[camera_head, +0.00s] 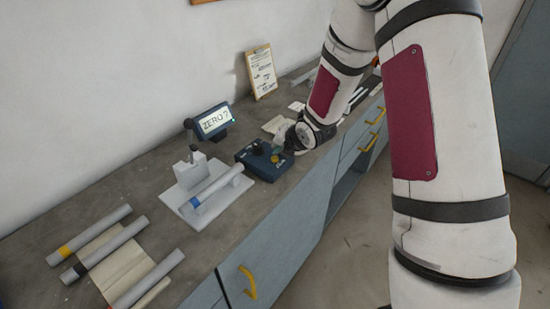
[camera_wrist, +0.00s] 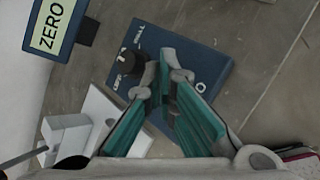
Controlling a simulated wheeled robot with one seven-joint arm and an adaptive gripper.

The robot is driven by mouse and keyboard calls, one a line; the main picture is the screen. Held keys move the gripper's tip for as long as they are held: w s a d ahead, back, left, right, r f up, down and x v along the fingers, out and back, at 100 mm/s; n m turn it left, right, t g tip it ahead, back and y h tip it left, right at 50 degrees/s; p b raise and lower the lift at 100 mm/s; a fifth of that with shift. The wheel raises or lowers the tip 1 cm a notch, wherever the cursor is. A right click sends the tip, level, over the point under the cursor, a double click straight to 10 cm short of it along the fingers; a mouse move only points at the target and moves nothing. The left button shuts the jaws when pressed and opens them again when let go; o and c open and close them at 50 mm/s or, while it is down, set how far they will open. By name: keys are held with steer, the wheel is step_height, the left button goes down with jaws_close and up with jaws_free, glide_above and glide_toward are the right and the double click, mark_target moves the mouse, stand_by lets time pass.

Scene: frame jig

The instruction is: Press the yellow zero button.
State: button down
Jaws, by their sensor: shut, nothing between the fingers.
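The dark blue control box (camera_head: 262,168) sits on the bench in the head view, with a black knob (camera_head: 257,148) on top. The yellow button (camera_head: 275,159) shows small at its right part, close below my gripper (camera_head: 282,150). In the wrist view the box (camera_wrist: 205,68) lies beneath the fingers, with the knob (camera_wrist: 130,62) left of them. My gripper (camera_wrist: 167,75) is shut and empty, with its fingertips over the box. The button is hidden behind the fingers there. I cannot tell whether the tips touch it.
A display (camera_head: 214,121) reading "ZERO ?" stands behind the box. A white fixture (camera_head: 216,203) holding a tube (camera_head: 217,185) is left of it. Several loose tubes (camera_head: 110,228) lie at the front left. A clipboard (camera_head: 261,71) leans on the wall.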

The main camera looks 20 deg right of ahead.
mark_target(278, 157)
steer(key=shift+f, duration=0.15)
steer(key=shift+f, duration=0.3)
steer(key=shift+f+b, duration=0.45)
steer(key=shift+b, duration=0.05)
stand_by(0.9)
steer(key=shift+r, duration=0.1)
steer(key=shift+r+p, duration=0.4)
steer(key=shift+r, duration=0.4)
steer(key=shift+r+p, duration=1.2)
steer(key=shift+r, duration=1.3)
